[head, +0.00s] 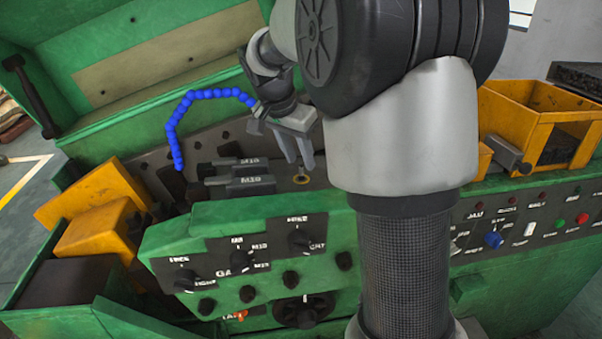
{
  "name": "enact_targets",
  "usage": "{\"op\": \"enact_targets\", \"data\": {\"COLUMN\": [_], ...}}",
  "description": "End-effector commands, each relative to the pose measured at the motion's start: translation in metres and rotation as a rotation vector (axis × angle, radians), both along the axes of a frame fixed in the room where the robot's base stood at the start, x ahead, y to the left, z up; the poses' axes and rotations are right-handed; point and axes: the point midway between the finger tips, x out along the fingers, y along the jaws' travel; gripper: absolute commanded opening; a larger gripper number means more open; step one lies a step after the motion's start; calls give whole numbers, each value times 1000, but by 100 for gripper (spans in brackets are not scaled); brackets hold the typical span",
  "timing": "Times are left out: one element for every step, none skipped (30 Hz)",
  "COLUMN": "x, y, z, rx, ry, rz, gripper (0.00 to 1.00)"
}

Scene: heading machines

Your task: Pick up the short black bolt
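My gripper (301,162) points down over the machine bed in the middle of the head view. Its two fingers look apart, with a small gap and nothing visible between them. A small brass-coloured ring (301,180) lies just below the fingertips on the dark bed. I cannot make out a short black bolt for certain. Two dark blocks marked M10 (245,186) lie left of my gripper; their dark ends blend into the bed. My arm hides the area to the right of the gripper.
A blue segmented hose (178,125) arches left of my gripper. The green control panel (215,220) with several black knobs stands in front. Yellow blocks (95,195) are at the left; a yellow bin (530,115) is at the right. The open green lid rises behind.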

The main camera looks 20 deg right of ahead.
Motion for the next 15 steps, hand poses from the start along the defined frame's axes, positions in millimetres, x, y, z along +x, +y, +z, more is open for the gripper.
{"op": "enact_targets", "data": {"x": [2,3,4,5,6,7,8,9,9,9,9,9,9,9,9], "y": [-2,-2,-3,-5,-7,-8,-8,-9,-9,-9,-10,-10,-10,-10,-10], "z": [-8,-13,-19,-23,-27,-31,-33,-35,-36,-37,-37,-37,-37,-37,-37], "rx": [1,0,0,0,0,-1,0,0,0,0,1,1,0,0,0], "ry": [4,5,5,4,4,3,2,1,1,1,1,1,0,0,0], "rz": [-1,-2,-1,-2,-2,-1,-1,0,0,0,0,0,0,0,0], "gripper": [33,33,33,33,33,33,33,33,33,33,33,33,33,33,33]}}
